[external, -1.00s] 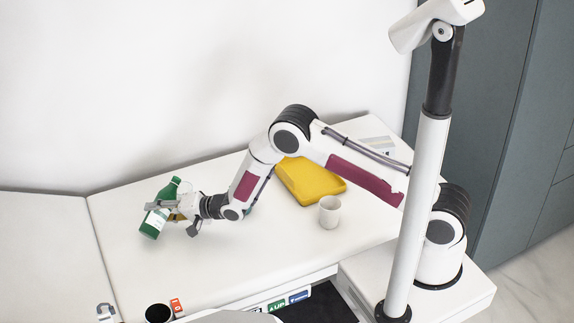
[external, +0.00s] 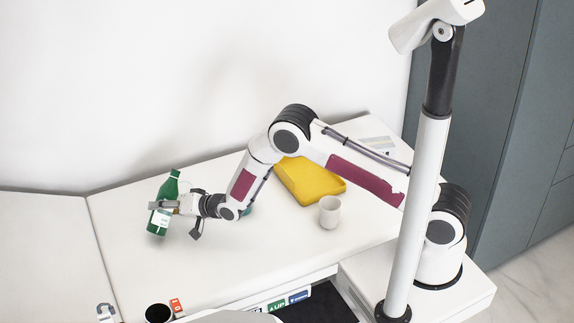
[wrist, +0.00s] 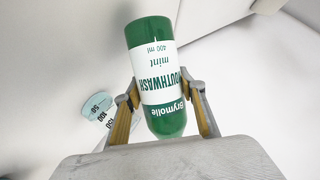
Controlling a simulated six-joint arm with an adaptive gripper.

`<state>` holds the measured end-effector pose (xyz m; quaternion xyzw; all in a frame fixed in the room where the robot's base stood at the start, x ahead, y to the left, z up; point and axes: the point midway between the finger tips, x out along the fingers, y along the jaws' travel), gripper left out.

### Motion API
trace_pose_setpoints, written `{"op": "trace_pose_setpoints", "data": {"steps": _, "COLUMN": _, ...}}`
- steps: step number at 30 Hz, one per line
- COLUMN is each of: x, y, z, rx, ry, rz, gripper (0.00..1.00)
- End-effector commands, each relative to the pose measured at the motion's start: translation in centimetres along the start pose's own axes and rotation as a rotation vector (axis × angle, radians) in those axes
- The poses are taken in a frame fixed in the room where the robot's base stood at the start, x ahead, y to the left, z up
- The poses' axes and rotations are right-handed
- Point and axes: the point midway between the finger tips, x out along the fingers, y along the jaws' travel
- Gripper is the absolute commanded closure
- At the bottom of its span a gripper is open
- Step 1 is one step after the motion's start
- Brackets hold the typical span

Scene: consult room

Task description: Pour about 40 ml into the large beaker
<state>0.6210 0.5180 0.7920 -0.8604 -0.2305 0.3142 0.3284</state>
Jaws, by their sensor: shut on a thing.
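A green mint mouthwash bottle (external: 158,221) with a white label is held clear of the bench at the left of the external view, nearly upright, its neck leaning a little right. My gripper (external: 165,204) is shut around its middle. In the wrist view the bottle (wrist: 153,75) sits between both fingers of my gripper (wrist: 162,92), its label upside down and its neck end low. A clear beaker (wrist: 97,106) with marks of 50, 100 and 150 shows behind the left finger, partly hidden. I cannot clearly make it out in the external view.
A white cup (external: 330,212) and a yellow tray (external: 311,182) stand on the white padded bench (external: 120,262) under and beside my arm. A dark round container (external: 158,314) and small boxes (external: 288,301) lie near the front edge. The bench's left part is clear.

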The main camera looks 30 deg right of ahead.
Motion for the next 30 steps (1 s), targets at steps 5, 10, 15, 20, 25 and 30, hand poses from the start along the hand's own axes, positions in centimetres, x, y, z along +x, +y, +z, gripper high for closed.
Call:
{"op": "trace_pose_setpoints", "data": {"steps": 5, "x": 0.0, "y": 0.3, "z": -0.3, "rx": -0.050, "ry": 0.015, "rz": 0.015, "gripper": 0.87}}
{"op": "trace_pose_setpoints", "data": {"steps": 10, "x": 0.0, "y": 0.4, "z": -0.6, "rx": -0.099, "ry": 0.028, "rz": 0.030, "gripper": 0.87}}
{"op": "trace_pose_setpoints", "data": {"steps": 15, "x": -0.1, "y": 0.5, "z": -0.9, "rx": -0.146, "ry": 0.042, "rz": 0.045, "gripper": 0.87}}
{"op": "trace_pose_setpoints", "data": {"steps": 20, "x": -0.2, "y": 0.3, "z": -1.3, "rx": -0.189, "ry": 0.055, "rz": 0.058, "gripper": 0.87}}
{"op": "trace_pose_setpoints", "data": {"steps": 25, "x": -0.5, "y": -0.1, "z": -1.7, "rx": -0.235, "ry": 0.068, "rz": 0.072, "gripper": 0.87}}
{"op": "trace_pose_setpoints", "data": {"steps": 30, "x": -0.7, "y": -0.4, "z": -2.1, "rx": -0.280, "ry": 0.081, "rz": 0.086, "gripper": 0.87}}
